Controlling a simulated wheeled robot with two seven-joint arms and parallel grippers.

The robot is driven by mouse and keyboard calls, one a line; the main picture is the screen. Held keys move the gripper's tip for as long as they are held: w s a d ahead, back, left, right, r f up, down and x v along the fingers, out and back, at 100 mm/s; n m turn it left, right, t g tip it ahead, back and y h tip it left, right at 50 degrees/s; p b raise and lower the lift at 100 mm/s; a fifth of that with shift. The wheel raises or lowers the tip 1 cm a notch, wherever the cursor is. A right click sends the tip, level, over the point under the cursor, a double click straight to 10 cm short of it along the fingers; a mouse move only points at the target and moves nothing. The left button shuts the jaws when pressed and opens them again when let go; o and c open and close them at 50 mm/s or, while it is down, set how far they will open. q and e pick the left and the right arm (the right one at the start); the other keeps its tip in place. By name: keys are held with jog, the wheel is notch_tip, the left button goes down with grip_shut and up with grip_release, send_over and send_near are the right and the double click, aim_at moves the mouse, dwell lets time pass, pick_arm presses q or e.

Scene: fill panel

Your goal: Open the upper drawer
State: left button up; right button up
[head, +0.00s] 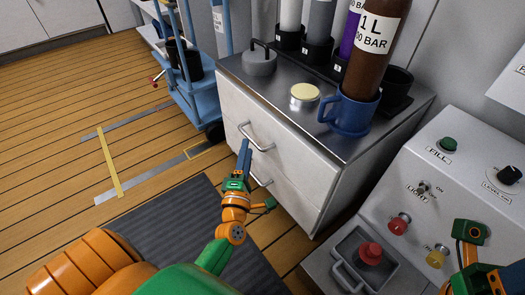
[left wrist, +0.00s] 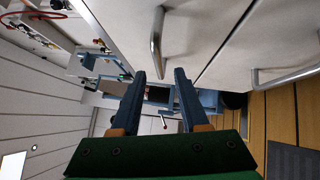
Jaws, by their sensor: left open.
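A white cabinet with a grey top (head: 285,85) stands in the middle of the head view. Its upper drawer (head: 285,152) looks flush with the front and has a silver bar handle (head: 258,136). The lower drawer (head: 290,200) looks shut too; its handle (head: 260,182) is partly behind my gripper. My left gripper (head: 245,145) is open, its blue fingers pointing at the upper handle. In the left wrist view the upper handle (left wrist: 157,40) appears just past and between the fingertips (left wrist: 160,76); whether it touches them I cannot tell. The lower handle (left wrist: 285,75) is to the right.
On the cabinet top are a blue mug (head: 348,112), a shallow tin (head: 303,97), a grey weight (head: 260,62) and several cylinders in dark holders. A control panel (head: 430,190) stands at right, beside my right arm. A blue cart (head: 200,95) is behind left. Floor left is mostly clear.

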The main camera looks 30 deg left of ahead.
aim_at(249, 136)
pick_arm(q)
jog(key=b+x, duration=0.1)
jog(key=x, duration=0.4)
jog(key=shift+w+a, duration=0.15)
jog(key=shift+a, duration=0.05)
grip_shut()
dwell(1.1)
